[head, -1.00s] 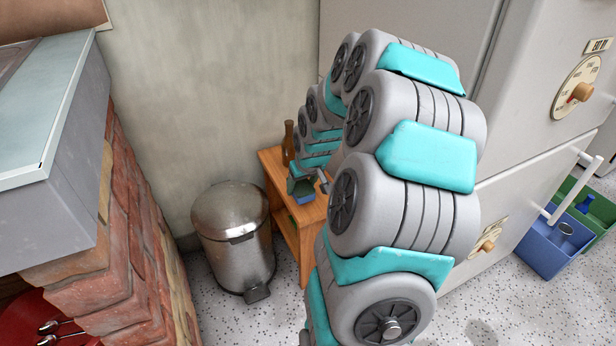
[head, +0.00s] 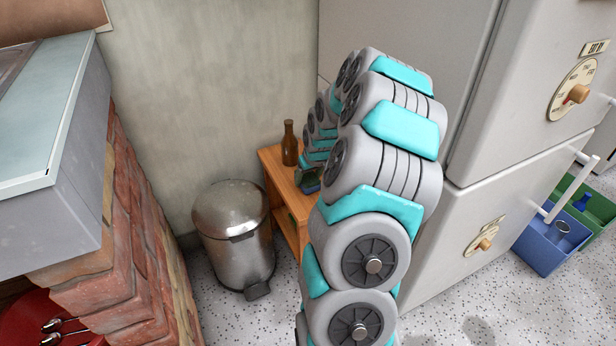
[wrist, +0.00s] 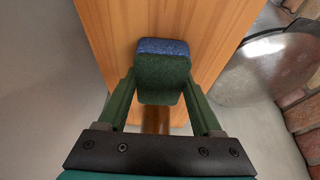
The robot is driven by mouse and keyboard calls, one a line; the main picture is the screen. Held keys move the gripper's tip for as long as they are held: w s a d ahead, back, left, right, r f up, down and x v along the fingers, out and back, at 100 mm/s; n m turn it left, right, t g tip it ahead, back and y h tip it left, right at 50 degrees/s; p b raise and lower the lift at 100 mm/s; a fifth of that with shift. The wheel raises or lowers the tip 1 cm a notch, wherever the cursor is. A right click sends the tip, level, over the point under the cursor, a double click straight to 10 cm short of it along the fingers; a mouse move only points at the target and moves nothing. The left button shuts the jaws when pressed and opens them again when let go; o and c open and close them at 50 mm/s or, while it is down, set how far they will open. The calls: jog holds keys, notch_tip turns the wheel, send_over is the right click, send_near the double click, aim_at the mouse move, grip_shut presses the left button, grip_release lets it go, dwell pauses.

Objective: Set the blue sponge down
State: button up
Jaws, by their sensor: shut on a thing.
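The blue sponge (wrist: 163,46) has a dark green face and sits between the fingertips of my gripper (wrist: 161,82) in the wrist view. My gripper is shut on it. The sponge is over the top of a small wooden stand (wrist: 105,25). I cannot tell whether it touches the wood. In the head view the stand (head: 270,160) is by the wall, and my arm hides much of its top. Only a small bluish patch of the sponge (head: 311,189) shows there beside my arm.
A brown bottle (head: 289,146) stands on the stand's back part. A metal pedal bin (head: 234,235) is left of the stand. A brick plinth (head: 125,255) is at the left. A large grey fridge (head: 480,140) is at the right, with a blue crate (head: 540,250) beyond it.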

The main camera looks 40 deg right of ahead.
jog(key=shift+f, duration=0.1)
jog(key=o, duration=1.2)
